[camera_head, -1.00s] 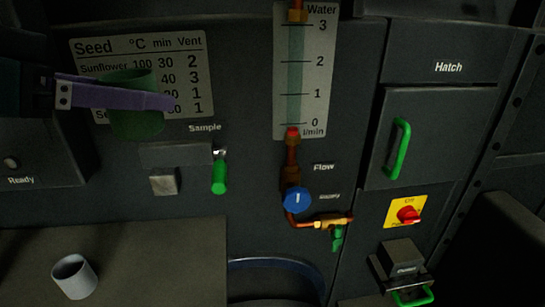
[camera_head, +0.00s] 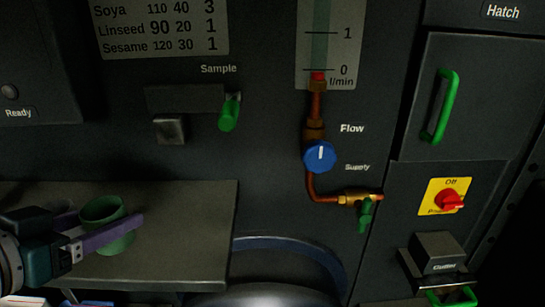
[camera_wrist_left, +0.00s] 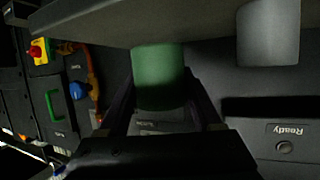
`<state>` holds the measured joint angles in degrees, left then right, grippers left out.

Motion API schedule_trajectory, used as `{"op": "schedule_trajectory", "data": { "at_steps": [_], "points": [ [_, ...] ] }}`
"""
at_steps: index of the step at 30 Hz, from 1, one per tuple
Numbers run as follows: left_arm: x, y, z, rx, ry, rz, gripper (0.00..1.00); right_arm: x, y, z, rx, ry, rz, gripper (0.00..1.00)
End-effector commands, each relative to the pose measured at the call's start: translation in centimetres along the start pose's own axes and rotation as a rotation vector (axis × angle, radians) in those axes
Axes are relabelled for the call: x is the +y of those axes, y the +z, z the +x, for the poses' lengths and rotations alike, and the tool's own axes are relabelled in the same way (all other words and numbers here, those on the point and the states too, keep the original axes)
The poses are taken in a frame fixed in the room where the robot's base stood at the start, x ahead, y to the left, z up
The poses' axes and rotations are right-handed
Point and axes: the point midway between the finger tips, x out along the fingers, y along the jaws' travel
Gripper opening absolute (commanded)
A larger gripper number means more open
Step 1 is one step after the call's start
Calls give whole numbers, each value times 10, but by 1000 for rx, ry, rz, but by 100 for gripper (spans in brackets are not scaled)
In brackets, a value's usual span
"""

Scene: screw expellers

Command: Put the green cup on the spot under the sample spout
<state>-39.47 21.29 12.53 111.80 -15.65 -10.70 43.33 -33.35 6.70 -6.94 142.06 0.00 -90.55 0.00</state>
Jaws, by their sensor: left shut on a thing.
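The green cup (camera_head: 113,238) is upright in my left gripper (camera_head: 108,236), whose purple fingers are shut around its side. It is over the left part of the grey shelf (camera_head: 185,230); whether it touches the shelf I cannot tell. In the left wrist view the green cup (camera_wrist_left: 160,75) sits between the fingers. The sample spout (camera_head: 170,130), a small metal block, is above the shelf, up and right of the cup. A green lever (camera_head: 229,112) is beside it. No marked spot is discernible below it. My right gripper is not in view.
A grey cup (camera_wrist_left: 268,32) stands on the shelf beside the green cup; in the head view my gripper mostly hides it. The shelf right of the green cup is clear. A blue flow knob (camera_head: 319,156) and copper pipe are farther right.

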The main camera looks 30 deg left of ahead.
Motion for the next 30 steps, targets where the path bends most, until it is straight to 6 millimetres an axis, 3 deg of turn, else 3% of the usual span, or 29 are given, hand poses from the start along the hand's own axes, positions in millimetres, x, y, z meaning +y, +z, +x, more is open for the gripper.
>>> {"op": "schedule_trajectory", "data": {
  "at_steps": [6, 15, 23, 30],
  "points": [
    [-1, -27, 60, 9, 0, 6, 12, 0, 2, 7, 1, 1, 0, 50],
    [-2, -54, 126, 5, -4, 2, 12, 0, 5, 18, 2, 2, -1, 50],
    [-1, -60, 146, 1, -3, 1, 12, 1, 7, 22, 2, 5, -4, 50],
    [-1, -30, 159, -1, -2, 0, 12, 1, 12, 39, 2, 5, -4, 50]
  ]
}}
